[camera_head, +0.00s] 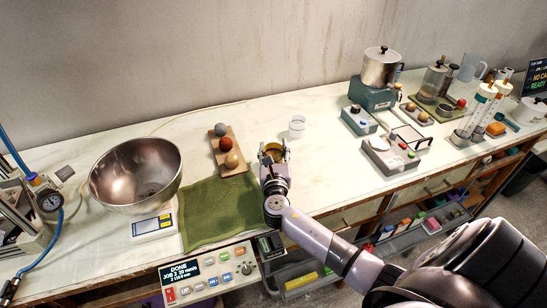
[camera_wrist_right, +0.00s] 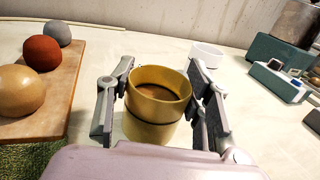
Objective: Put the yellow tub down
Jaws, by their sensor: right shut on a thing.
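The yellow tub (camera_wrist_right: 153,132) is between the two fingers of my right gripper (camera_wrist_right: 163,82), which is shut on its sides. The tub is upright with its open top up, and something brown shows inside. In the head view the tub (camera_head: 271,149) is over the white worktop, just right of the wooden board and beyond the green cloth. My right gripper (camera_head: 274,156) partly hides it there. I cannot tell whether its base touches the worktop. My left gripper is not in view.
A wooden board (camera_head: 221,143) with three balls lies left of the tub. A green cloth (camera_head: 208,215) and a metal bowl (camera_head: 137,170) are further left. A white cup (camera_head: 297,126) stands behind right. Worktop right of the tub is clear up to the grey device (camera_head: 389,158).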

